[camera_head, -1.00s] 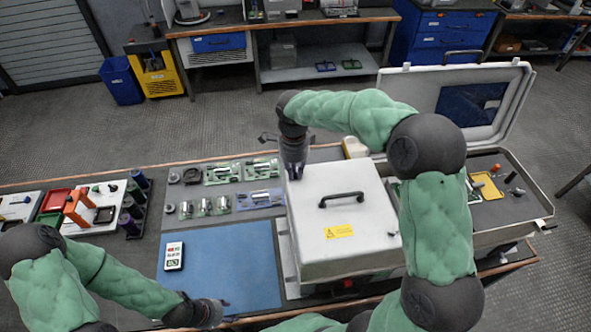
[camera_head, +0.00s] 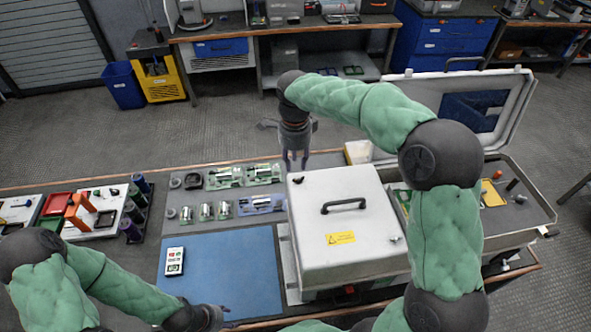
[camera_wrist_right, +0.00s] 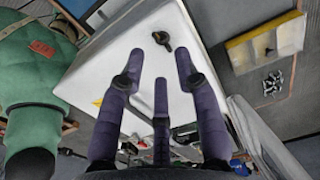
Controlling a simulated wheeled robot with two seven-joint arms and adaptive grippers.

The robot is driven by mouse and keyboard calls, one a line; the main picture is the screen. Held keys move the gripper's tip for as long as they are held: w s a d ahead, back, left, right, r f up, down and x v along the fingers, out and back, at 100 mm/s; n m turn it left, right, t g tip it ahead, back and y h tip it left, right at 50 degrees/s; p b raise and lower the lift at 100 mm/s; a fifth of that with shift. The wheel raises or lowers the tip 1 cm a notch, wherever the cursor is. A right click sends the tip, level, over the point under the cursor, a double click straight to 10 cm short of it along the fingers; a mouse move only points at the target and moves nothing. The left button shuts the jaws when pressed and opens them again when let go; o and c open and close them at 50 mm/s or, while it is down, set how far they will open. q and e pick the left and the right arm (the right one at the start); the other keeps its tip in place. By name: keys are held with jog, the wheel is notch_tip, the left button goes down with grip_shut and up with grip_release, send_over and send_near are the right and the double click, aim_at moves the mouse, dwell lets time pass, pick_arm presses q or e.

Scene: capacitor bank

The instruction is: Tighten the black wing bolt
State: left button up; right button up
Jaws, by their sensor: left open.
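A black wing bolt (camera_head: 298,180) sits at the far left corner of the white box's lid (camera_head: 325,245). A second small dark fitting (camera_head: 392,238) is at the lid's near right corner. My right gripper (camera_head: 295,166) points down just behind the wing bolt in the head view. In the wrist view its purple fingers are spread and empty, apart from the bolt. My left gripper (camera_head: 224,313) is open and low at the near edge of the blue mat.
An open grey case (camera_head: 520,205) stands to the right. Green and silver parts (camera_head: 230,175) lie left of the box. The blue mat (camera_head: 220,270) holds only a small white device (camera_head: 175,261).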

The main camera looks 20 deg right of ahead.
notch_tip(320, 180, up, 6)
send_over(299, 180)
jog(key=a, duration=0.1)
jog(key=shift+w+f, duration=0.1)
jog(key=shift+w, duration=0.15)
jog(key=shift+o, duration=0.4)
pick_arm(q)
jog(key=shift+r+p, duration=0.4)
jog(key=shift+p, duration=0.05)
notch_tip(299, 180, up, 23)
jog(key=p, duration=2.2)
jog(key=shift+f+p, duration=0.2)
jog(key=shift+p, duration=0.1)
pick_arm(e)
jog(key=f+n, duration=0.4)
jog(key=n, duration=0.4)
jog(key=f+n, duration=0.4)
jog(key=n, duration=0.4)
jog(key=d+f+n, duration=0.1)
jog(key=f+n, duration=0.3)
jog(key=n, duration=0.4)
jog(key=shift+s+f+n, duration=0.2)
jog(key=shift+f+n, duration=0.2)
